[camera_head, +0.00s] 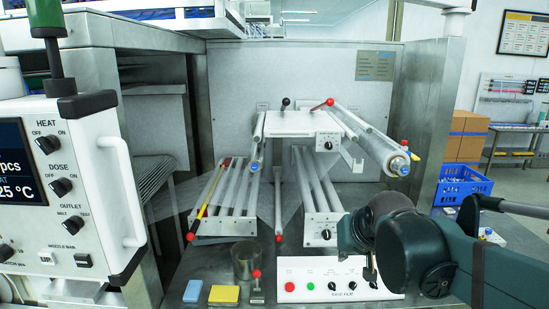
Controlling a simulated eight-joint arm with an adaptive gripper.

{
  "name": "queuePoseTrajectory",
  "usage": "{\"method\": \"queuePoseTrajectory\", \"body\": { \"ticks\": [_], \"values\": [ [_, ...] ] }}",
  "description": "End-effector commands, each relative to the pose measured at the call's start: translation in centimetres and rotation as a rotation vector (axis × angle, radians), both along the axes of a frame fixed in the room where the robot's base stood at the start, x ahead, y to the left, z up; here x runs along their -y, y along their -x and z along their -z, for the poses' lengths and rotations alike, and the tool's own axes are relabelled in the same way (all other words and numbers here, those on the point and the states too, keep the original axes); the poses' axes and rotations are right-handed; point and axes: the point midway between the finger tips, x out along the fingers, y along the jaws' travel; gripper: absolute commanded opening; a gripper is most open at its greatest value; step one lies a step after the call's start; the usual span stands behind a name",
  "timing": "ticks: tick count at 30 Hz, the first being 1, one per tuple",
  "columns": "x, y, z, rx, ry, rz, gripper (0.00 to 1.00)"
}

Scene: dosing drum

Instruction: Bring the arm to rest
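My arm (405,250), with dark teal and black links, is folded at the lower right, in front of the machine's metal worktop. A rounded dark part of it (388,206) reaches up and left, beside the lower right roller unit. The arm covers the right end of the white control box (312,291), which has red and green buttons and several black knobs. I see nothing held by my arm.
A white dosing panel (82,185) with black knobs stands close at left. Roller units (315,195) with clear film fill the middle. A metal cup (245,262), a blue sponge (193,291) and a yellow sponge (224,294) are in front. A blue crate (462,187) is at right.

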Motion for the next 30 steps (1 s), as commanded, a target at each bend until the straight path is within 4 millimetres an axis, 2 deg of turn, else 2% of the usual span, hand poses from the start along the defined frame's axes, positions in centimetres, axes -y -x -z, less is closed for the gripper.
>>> {"method": "queuePoseTrajectory", "body": {
  "ticks": [3, 11, 21, 30],
  "values": [
    [0.5, 2.7, 0.6, -0.006, 0.008, 0.000, 0.00],
    [1.5, 8.1, 2.1, -0.022, 0.023, -0.001, 0.00],
    [2.5, 14.7, 5.0, -0.042, 0.044, -0.004, 0.00],
    [3.0, 18.5, 7.1, -0.055, 0.055, -0.005, 0.00]
  ]
}}
